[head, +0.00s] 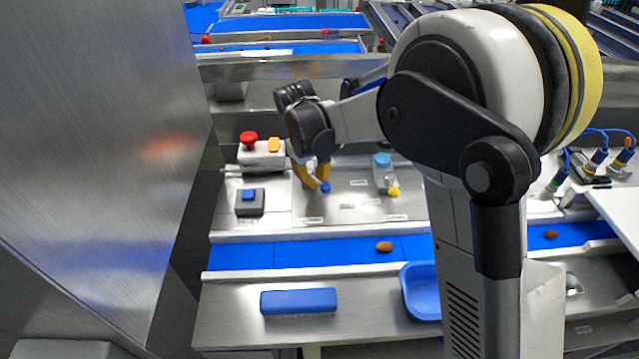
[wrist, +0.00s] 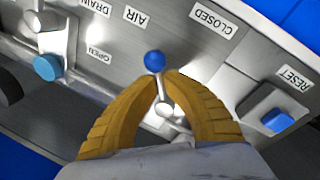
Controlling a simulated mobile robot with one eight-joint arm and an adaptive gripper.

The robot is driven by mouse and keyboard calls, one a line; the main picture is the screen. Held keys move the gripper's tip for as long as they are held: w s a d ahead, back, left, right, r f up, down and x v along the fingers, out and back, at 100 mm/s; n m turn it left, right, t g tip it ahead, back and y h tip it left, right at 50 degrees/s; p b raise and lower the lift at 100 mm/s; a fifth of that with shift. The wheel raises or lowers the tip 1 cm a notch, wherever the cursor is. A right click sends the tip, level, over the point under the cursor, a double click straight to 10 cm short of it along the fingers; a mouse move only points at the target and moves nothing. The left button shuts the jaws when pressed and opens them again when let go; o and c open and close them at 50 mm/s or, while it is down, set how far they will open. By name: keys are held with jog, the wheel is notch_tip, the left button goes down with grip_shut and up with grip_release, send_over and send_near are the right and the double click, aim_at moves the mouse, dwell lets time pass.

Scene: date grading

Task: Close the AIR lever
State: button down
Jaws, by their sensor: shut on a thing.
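The AIR lever is a short metal stem with a blue ball knob (wrist: 154,61); the knob also shows in the head view (head: 325,188). In the wrist view the knob lies between the OPEN label (wrist: 99,55) and the CLOSED label (wrist: 214,18), near the AIR label (wrist: 137,17). My gripper (wrist: 158,76) has its two yellow fingers shut on the lever's stem, just below the knob. In the head view my gripper (head: 318,183) reaches down to the steel panel. The fingers hide part of the stem.
A yellow knob (head: 393,192) and a blue-capped fitting (head: 381,160) stand to the right of the lever. A blue RESET button (wrist: 277,121) and a red mushroom button (head: 249,139) are to the left in the head view. A blue belt (head: 310,253) carrying a date (head: 384,247) runs in front.

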jog(key=m, duration=0.1)
jog(key=m+b, duration=0.1)
jog(key=a+m, duration=0.1)
jog(key=shift+s+a+f+m+g+b, duration=0.1)
jog(key=shift+s+f+m+g+b, duration=0.05)
jog(key=shift+s+m+g+b, duration=0.2)
jog(key=shift+a+m+g+b, duration=0.2)
jog(key=shift+a+m+b, duration=0.15)
jog(key=shift+m, duration=0.55)
jog(key=shift+a+m+g+b, duration=0.2)
jog(key=shift+m+b, duration=0.2)
jog(key=shift+m, duration=0.45)
jog(key=c, duration=1.5)
grip_release()
jog(key=shift+c, duration=0.2)
notch_tip(320, 180, up, 12)
jog(key=a, duration=0.2)
jog(key=shift+a, duration=0.25)
